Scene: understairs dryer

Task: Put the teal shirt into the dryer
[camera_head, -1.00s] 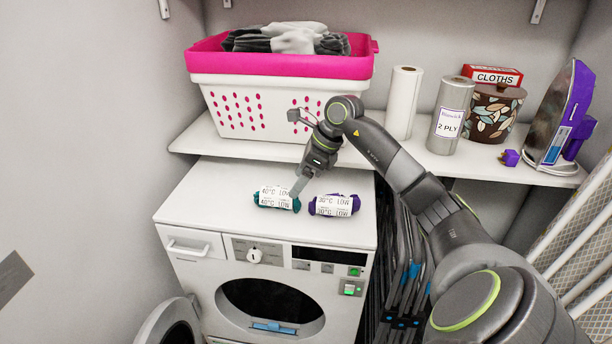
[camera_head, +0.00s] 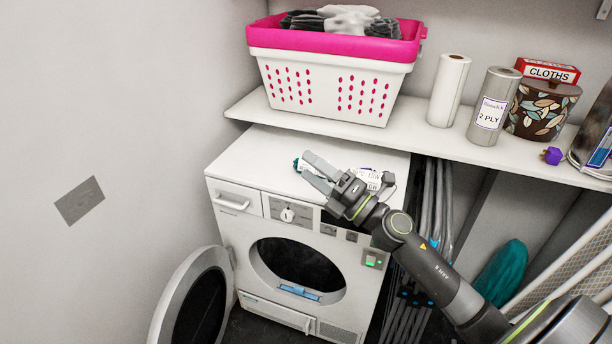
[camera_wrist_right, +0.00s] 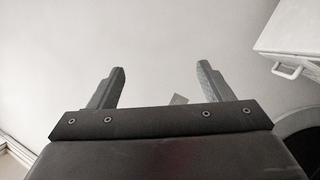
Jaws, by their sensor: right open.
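The teal shirt (camera_head: 296,164) is a small rolled bundle with a white label, on top of the white dryer (camera_head: 240,165). My right gripper (camera_head: 305,167) is open and covers most of the shirt in the head view. In the right wrist view, nothing sits between the spread fingers of my right gripper (camera_wrist_right: 160,80); the grey-white wall shows behind them. The dryer's corner (camera_wrist_right: 290,40) is at the right there. The dryer's round door (camera_head: 193,300) is swung open to the left, and its opening (camera_head: 300,262) is dark. My left gripper is not in view.
The shelf (camera_head: 300,118) above holds a pink-and-white basket (camera_head: 330,85), rolls and a patterned pot (camera_head: 540,108).

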